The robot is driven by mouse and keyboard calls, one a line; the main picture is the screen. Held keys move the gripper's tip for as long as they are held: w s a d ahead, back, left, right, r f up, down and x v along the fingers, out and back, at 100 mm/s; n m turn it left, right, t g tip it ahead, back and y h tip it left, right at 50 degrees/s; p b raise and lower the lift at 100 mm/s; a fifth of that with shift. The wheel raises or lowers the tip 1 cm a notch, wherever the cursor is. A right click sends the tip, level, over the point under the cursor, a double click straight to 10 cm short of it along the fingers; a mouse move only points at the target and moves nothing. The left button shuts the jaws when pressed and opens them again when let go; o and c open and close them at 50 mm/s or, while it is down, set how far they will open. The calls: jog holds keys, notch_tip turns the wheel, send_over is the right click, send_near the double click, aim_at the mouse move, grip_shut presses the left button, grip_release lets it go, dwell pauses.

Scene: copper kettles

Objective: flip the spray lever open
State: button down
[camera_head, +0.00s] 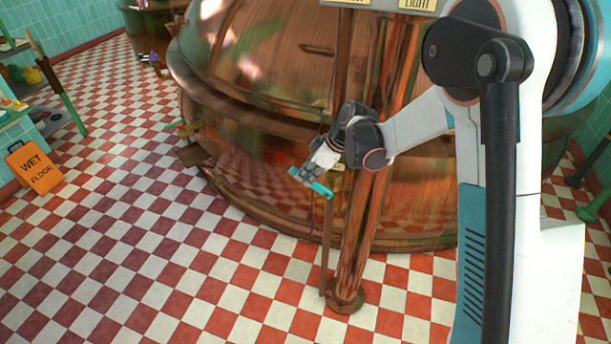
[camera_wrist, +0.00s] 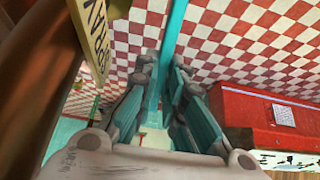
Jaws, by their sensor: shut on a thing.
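The spray lever shows in the wrist view as a teal bar (camera_wrist: 172,35) running from the top edge down between my fingers. My gripper (camera_wrist: 160,80) is shut on it, with teal pads on either side. A yellow sign (camera_wrist: 95,40) with partly readable lettering, seemingly "SPRAY", is at the left of this view. In the head view my gripper (camera_head: 309,178) is in front of the copper kettle, left of the copper pipe (camera_head: 361,235). The teal lever end (camera_head: 325,191) sticks out at its lower right. The lever's pivot is hidden.
The large copper kettle (camera_head: 255,125) stands close behind my gripper. A "LIGHT" sign (camera_head: 418,4) is at the top. An orange "WET FLOOR" sign (camera_head: 33,168) stands at the left. A red box (camera_wrist: 255,105) shows in the wrist view. The checkered floor at front left is clear.

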dwell(0.3)
jog(key=c, duration=1.7)
grip_release()
notch_tip(320, 180, up, 10)
